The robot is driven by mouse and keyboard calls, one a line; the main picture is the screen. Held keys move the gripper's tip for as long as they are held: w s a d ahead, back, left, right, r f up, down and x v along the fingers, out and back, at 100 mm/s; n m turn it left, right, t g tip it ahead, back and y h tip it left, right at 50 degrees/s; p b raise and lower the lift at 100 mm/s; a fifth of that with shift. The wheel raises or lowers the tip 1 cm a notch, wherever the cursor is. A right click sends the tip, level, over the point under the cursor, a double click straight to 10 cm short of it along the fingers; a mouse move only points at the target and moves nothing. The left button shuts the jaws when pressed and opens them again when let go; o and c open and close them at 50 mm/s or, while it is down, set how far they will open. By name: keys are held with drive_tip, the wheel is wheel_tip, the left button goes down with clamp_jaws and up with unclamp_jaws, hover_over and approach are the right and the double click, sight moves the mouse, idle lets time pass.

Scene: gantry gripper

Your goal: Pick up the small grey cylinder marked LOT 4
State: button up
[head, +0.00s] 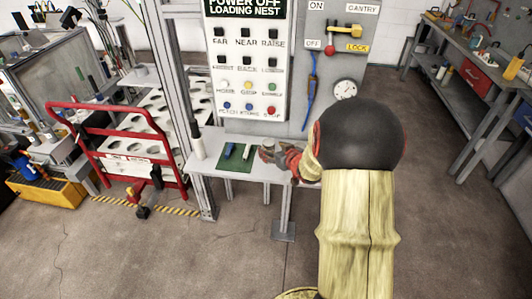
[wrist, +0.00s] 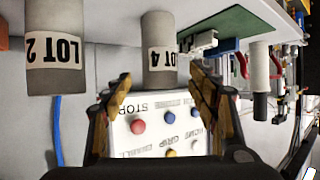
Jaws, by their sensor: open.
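The wrist view is upside down. The grey cylinder marked LOT 4 (wrist: 160,28) stands on the pale table there, with its white label facing me. My gripper (wrist: 160,84) is open, one finger on each side of the picture, and the cylinder's top shows in the gap between the fingertips. I cannot tell whether it is between them or just beyond, and no contact shows. A wider grey cylinder marked LOT 2 (wrist: 56,15) stands to its left. In the head view my gripper (head: 275,153) is over the table's right part; the cylinders there are too small and covered to tell apart.
A green mat (head: 225,165) with small parts lies left of my gripper on the narrow table (head: 203,169). A white cylinder with a black top (head: 198,146) stands at the table's left end. The button panel (head: 247,75) rises behind. A red-railed cart (head: 115,150) stands left.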

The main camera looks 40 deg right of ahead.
drive_tip(key=b+x, duration=0.1)
drive_tip(key=x, duration=0.3)
drive_tip(key=shift+f+b, duration=0.25)
drive_tip(key=shift+b, duration=0.15)
drive_tip(key=shift+c, duration=0.5)
clamp_jaws()
drive_tip(key=shift+r, duration=0.1)
